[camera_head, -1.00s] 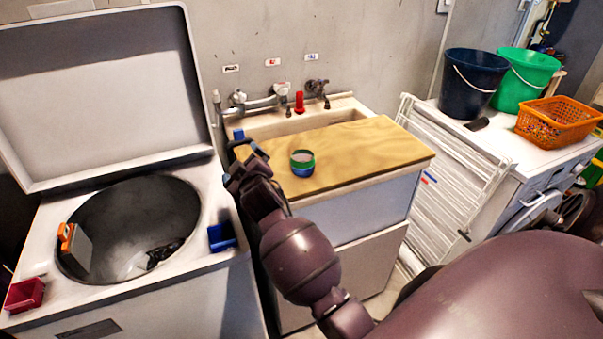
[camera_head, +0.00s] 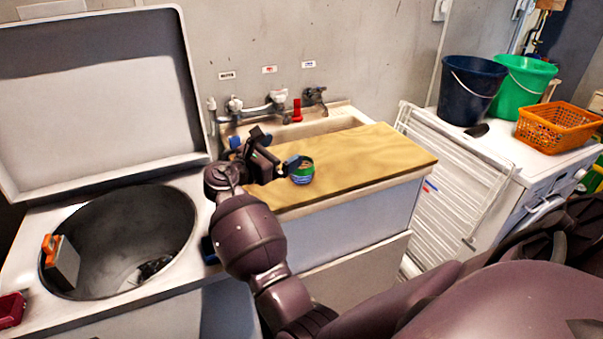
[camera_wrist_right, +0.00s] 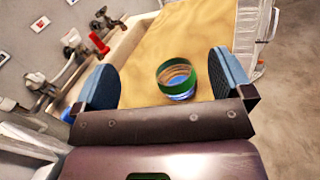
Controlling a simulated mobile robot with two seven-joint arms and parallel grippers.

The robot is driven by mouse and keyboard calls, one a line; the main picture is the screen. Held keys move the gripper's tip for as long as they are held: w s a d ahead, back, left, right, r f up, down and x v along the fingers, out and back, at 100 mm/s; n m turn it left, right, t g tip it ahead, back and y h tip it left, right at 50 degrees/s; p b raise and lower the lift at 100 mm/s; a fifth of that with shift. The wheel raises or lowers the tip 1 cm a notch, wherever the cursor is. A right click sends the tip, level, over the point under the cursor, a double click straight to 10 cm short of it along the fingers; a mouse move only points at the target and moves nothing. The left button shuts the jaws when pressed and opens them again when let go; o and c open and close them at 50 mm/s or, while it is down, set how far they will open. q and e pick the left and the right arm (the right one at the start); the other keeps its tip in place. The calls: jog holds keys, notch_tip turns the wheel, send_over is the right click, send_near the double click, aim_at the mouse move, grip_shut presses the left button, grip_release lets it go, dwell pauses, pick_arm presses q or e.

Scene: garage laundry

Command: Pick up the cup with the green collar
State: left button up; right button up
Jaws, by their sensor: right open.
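The cup with the green collar (camera_head: 303,175) stands upright on the wooden board; its lower part is blue. My right gripper (camera_head: 276,148) is just left of it in the head view, jaws open toward it. In the right wrist view, the cup (camera_wrist_right: 178,88) shows ahead, between the two blue fingers of the open gripper (camera_wrist_right: 164,82), with gaps to both sides. I cannot tell whether it is within finger depth. Nothing is held. My left gripper is not in view.
The wooden board (camera_head: 375,150) covers part of the sink, with taps (camera_head: 278,100) and a red object (camera_head: 297,110) behind. An open washer drum (camera_head: 120,235) is at left. A drying rack (camera_head: 455,190), buckets (camera_head: 470,90) and an orange basket (camera_head: 557,124) are at right.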

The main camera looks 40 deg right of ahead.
jog(key=f, duration=0.1)
jog(key=b, duration=0.2)
send_near(302, 171)
jog(key=w+d, duration=0.1)
jog(key=d, duration=0.1)
jog(key=w+d, duration=0.1)
jog(key=shift+w+d, duration=0.1)
jog(key=shift+d, duration=0.25)
jog(key=shift+d+f, duration=0.1)
jog(key=shift+d, duration=0.1)
jog(key=shift+w+d, duration=0.1)
jog(key=shift+d, duration=0.8)
jog(key=d, duration=0.5)
jog(key=shift+w+d, duration=0.15)
jog(key=shift+w, duration=0.25)
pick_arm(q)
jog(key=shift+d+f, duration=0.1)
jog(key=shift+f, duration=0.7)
pick_arm(e)
jog(key=shift+c, duration=0.4)
